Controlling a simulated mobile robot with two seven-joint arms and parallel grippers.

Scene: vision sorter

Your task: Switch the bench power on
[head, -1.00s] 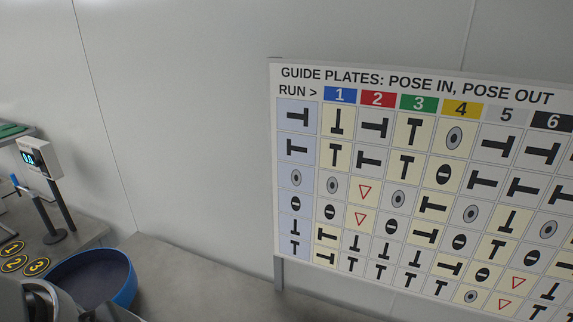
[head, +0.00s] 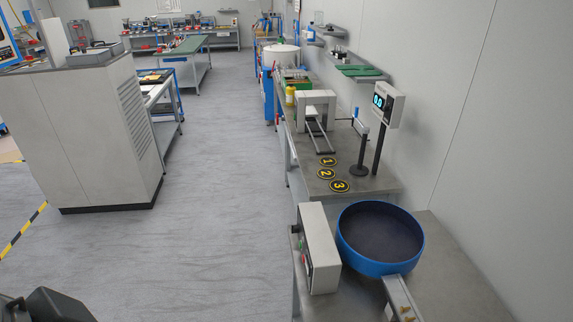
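A light grey control box (head: 321,248) stands on the near bench, at its left edge beside the blue bowl. Its narrow front faces left and carries small green and red controls (head: 303,248). They are seen at a steep angle, so their labels and switch positions cannot be read. A dark part, probably of my own arm, shows in the bottom left corner. No gripper fingers are in view.
A blue bowl (head: 380,238) with a chute (head: 401,298) sits on the near bench. Behind it are numbered discs (head: 326,174) and a lit display (head: 388,104) on a post. A large grey cabinet (head: 82,135) stands left. The grey floor aisle (head: 222,150) between is clear.

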